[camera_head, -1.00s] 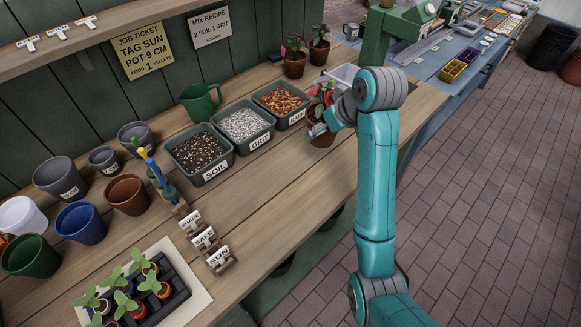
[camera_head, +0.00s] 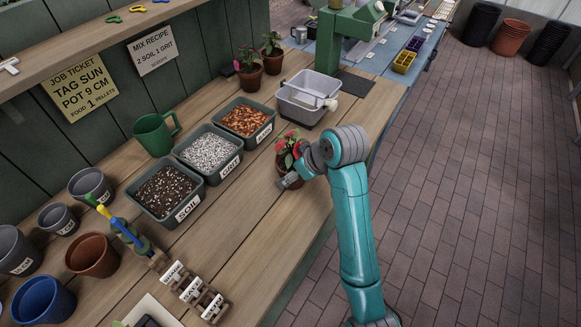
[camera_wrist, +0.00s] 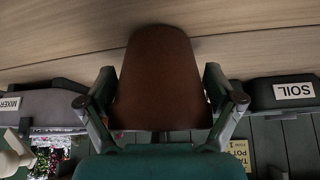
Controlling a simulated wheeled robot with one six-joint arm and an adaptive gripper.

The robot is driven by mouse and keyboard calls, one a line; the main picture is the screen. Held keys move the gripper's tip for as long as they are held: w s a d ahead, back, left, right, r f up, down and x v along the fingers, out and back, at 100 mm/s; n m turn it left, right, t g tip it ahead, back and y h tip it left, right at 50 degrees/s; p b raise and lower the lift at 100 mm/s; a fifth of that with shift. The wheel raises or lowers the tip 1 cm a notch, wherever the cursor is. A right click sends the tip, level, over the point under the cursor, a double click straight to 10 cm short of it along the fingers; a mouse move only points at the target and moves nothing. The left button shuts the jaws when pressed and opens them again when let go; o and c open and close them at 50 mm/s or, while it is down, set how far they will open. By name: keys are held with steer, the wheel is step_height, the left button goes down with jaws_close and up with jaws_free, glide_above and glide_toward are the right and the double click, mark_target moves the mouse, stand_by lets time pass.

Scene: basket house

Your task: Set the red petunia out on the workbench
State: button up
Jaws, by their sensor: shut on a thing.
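The red petunia (camera_head: 287,146), with red blooms and green leaves, is in a brown pot (camera_head: 280,177) over the front part of the workbench (camera_head: 240,222), in front of the grit and bark trays. My gripper (camera_head: 292,174) is shut on the pot, one finger on each side. In the wrist view the pot (camera_wrist: 160,95) fills the middle between both fingers, with its narrow base towards the bench boards. I cannot tell whether the base touches the wood. The flowers are hidden in the wrist view.
Trays of soil (camera_head: 165,190), grit (camera_head: 208,152) and bark (camera_head: 245,120) line the bench behind the pot. A grey tub (camera_head: 307,97) stands farther right. Two potted plants (camera_head: 248,76) stand at the back. Bare boards lie left of the held pot, in front of the trays.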

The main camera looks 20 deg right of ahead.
steer(key=shift+f, duration=0.25)
steer(key=o, duration=1)
